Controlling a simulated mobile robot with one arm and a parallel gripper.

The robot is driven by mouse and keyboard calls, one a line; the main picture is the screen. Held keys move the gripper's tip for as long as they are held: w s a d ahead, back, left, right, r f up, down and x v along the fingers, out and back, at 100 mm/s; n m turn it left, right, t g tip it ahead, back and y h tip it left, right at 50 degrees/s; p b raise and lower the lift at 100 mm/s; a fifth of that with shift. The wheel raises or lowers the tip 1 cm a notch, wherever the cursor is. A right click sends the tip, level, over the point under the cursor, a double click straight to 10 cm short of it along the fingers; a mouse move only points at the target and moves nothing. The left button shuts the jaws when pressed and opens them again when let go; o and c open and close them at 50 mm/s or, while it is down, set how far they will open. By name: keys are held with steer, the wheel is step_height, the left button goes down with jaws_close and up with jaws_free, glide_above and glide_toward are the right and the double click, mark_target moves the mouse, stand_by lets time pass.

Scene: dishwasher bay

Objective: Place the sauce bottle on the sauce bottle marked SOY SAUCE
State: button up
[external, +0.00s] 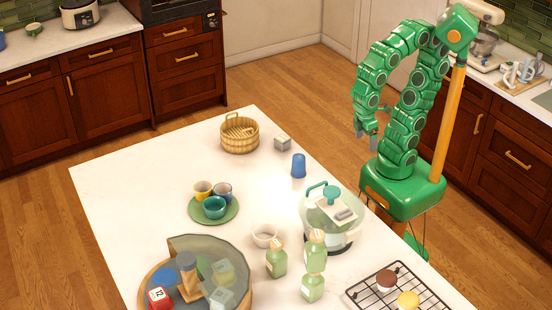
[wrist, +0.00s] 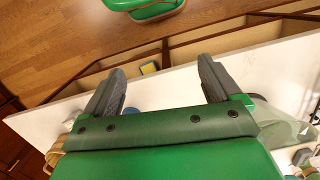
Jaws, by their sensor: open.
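Three pale green sauce bottles with light caps are near the front of the white island in the external view: a left bottle (external: 276,262), an upper right bottle (external: 315,258) and a lower right bottle (external: 312,289). The upper right one appears directly above the lower right one; I cannot tell whether it rests on it or stands behind it. No label is readable. My gripper (external: 367,133) hangs at the end of the curled green arm, beyond the island's right edge and away from the bottles. In the wrist view my gripper (wrist: 160,85) is open and empty.
A wire rack (external: 400,292) is at the front right. A blue cup (external: 298,165) and basket (external: 240,147) are farther back.

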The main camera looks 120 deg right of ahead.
steer(key=shift+n, duration=0.7)
steer(key=s, duration=0.1)
steer(key=s+d+f, duration=0.1)
steer(key=s+f, duration=0.1)
steer(key=s, duration=0.1)
steer(key=shift+d, duration=0.2)
